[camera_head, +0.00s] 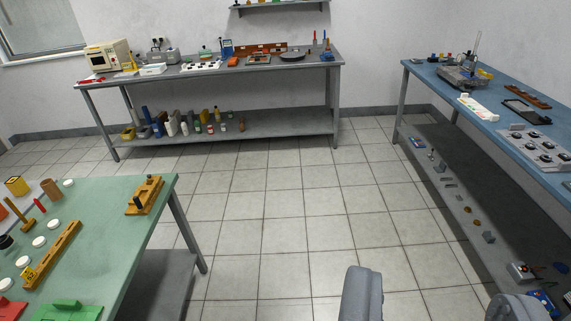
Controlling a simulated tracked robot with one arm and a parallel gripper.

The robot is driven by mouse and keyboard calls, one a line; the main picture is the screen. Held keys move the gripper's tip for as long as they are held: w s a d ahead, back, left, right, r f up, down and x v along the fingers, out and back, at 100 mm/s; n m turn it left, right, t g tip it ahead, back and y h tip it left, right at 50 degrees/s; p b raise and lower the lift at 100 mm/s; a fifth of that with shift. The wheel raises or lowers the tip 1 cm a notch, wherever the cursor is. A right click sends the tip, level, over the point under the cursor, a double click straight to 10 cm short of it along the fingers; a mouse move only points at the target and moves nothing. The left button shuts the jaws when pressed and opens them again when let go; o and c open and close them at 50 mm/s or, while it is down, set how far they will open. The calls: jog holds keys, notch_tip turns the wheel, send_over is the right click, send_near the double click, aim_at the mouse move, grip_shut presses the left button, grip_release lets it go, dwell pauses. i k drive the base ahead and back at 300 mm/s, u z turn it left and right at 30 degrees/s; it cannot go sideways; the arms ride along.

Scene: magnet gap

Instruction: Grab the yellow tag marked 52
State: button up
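A small yellow tag (28,273) with dark marks sits at the near end of a long wooden rail (55,250) on the green table at the left. The marks are too small for me to read, so I cannot tell whether they say 52. My gripper (438,288) shows at the bottom right, with its two grey fingers wide apart and only floor tiles between them. It is open and empty, well to the right of the green table and touching nothing.
The green table (110,220) also holds white round pieces, a wooden block (145,195) and a yellow box (17,186). A grey bench (215,70) stands at the back and a blue bench (500,115) at the right, both cluttered. The tiled floor (290,210) between them is clear.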

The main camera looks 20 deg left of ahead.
aim_at(27, 275)
jog(key=z, duration=0.05)
jog(key=i, duration=1.9)
jog(key=u, duration=3.3)
jog(key=i, duration=1.05)
jog(key=z, duration=0.05)
